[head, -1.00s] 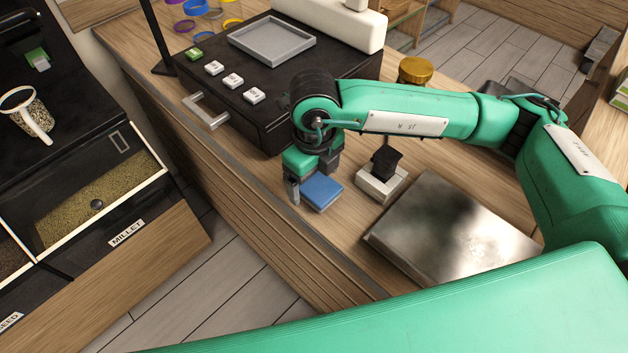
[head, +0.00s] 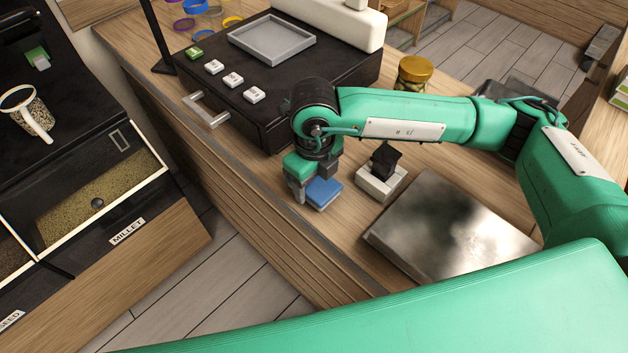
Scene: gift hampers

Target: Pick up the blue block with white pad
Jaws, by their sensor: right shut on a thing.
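The blue block (head: 325,194) is at the counter's left edge, flat face up. No white pad shows on it; its underside is hidden. My right gripper (head: 312,183) comes down over it from above, with one finger at its left side and the other at its far side. It is shut on the block. I cannot tell whether the block is touching the counter. My left gripper is not in view.
A white block with a black house-shaped top (head: 381,181) stands just right of the blue block. A metal plate (head: 450,235) lies nearer. A black machine (head: 270,75) with buttons and a handle is behind. A gold-lidded jar (head: 414,70) stands beyond my right arm.

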